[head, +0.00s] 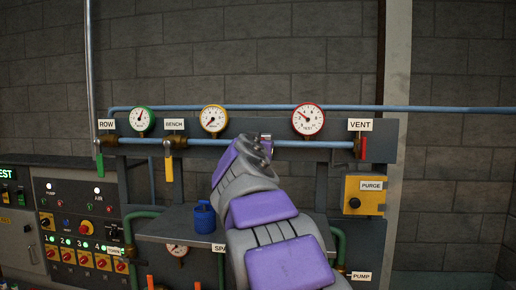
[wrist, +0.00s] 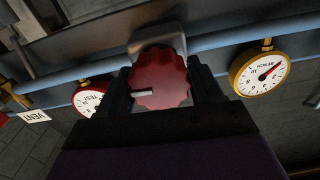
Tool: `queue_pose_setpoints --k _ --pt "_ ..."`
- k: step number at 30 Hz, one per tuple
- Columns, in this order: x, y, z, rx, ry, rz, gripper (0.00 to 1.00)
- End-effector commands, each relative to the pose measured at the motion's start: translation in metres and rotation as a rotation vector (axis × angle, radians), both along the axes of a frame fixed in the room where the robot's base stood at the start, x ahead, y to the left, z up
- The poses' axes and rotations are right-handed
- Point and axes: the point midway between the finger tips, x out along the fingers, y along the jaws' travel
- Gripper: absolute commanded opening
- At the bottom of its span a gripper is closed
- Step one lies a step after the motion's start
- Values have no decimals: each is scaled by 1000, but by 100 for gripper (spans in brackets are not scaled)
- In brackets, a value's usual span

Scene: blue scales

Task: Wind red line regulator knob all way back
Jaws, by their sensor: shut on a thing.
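The red regulator knob (wrist: 160,80), scalloped with a white pointer mark, sits on a grey body on the blue pipe. In the wrist view its mark lies at the lower left of its face, pointing left. My gripper (wrist: 161,90) is shut on the knob, one dark finger on each side. In the head view my gripper (head: 264,147) is at the pipe and the knob is hidden behind it. The red-rimmed gauge (head: 309,120) is above right of my gripper, its needle pointing to the upper left; it also shows in the wrist view (wrist: 88,99).
A yellow-rimmed BENCH gauge (head: 214,119) and green-rimmed gauge (head: 142,119) stand to the left. A red VENT lever (head: 362,148) and yellow purge box (head: 365,196) are at right. A blue canister (head: 204,217) stands on the shelf below.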

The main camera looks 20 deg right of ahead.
Motion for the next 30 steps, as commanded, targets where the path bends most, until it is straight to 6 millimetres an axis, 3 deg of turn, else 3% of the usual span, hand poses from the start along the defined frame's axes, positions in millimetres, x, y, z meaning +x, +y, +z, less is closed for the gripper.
queue_pose_setpoints --k 12,26,27,30 --pt "0 2 3 -149 93 3 35" --pt "0 3 4 -165 102 4 35" --pt "0 3 4 -165 102 4 66" --pt "0 2 3 -163 103 3 76"
